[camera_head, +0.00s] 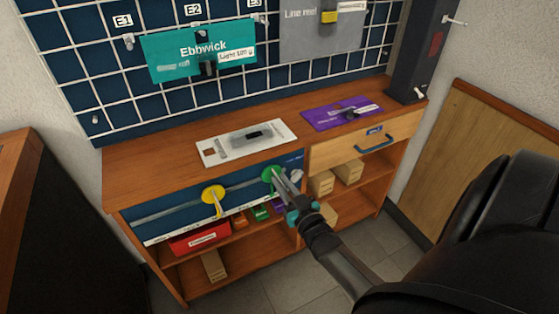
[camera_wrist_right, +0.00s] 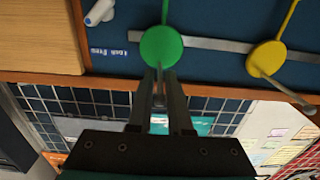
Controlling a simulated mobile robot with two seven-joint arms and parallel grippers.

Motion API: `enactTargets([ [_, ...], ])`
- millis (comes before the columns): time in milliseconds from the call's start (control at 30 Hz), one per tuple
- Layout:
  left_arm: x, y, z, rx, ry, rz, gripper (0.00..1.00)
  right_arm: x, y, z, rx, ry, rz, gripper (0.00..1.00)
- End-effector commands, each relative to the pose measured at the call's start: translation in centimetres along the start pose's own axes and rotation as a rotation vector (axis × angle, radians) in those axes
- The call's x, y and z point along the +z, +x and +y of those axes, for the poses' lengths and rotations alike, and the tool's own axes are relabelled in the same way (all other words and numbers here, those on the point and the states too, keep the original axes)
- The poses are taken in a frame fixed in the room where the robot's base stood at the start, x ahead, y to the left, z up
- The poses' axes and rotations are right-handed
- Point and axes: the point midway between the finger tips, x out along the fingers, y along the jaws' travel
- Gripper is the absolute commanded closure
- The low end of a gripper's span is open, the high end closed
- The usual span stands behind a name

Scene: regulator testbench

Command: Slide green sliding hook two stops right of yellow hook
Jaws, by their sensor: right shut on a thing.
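The green sliding hook (camera_head: 271,173) sits on a grey rail (camera_head: 180,208) across the blue front panel of the bench, near the rail's right end. The yellow hook (camera_head: 213,193) is on the same rail, to its left and apart from it. My right gripper (camera_head: 282,181) is shut on the green hook. In the right wrist view, which looks upside down, the green disc (camera_wrist_right: 161,46) is just beyond the fingertips (camera_wrist_right: 160,78). The yellow disc (camera_wrist_right: 266,58) is to its right there. The stop marks are too small to read. My left gripper is not in view.
A pale board (camera_head: 246,142) and a purple panel (camera_head: 342,112) lie on the bench top (camera_head: 150,155). A drawer (camera_head: 365,143) is right of the rail panel. Shelves below hold a red box (camera_head: 200,239) and wooden blocks (camera_head: 348,172). A gridded wall rises behind.

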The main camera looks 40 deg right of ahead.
Motion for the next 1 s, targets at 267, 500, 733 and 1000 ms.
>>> enactTargets([
  [267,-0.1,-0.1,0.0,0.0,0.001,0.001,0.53,0.0,0.0,0.5,0.007,-0.003,-0.003,0.53],
  [500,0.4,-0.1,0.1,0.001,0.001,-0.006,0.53,0.0,0.0,0.3,0.005,-0.002,-0.001,0.53],
  [733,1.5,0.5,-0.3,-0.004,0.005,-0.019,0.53,0.0,-1.2,0.3,0.005,-0.002,-0.005,0.53],
  [1000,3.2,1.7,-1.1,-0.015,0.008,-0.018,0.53,-0.1,-4.9,0.3,0.005,-0.002,-0.005,0.53],
])
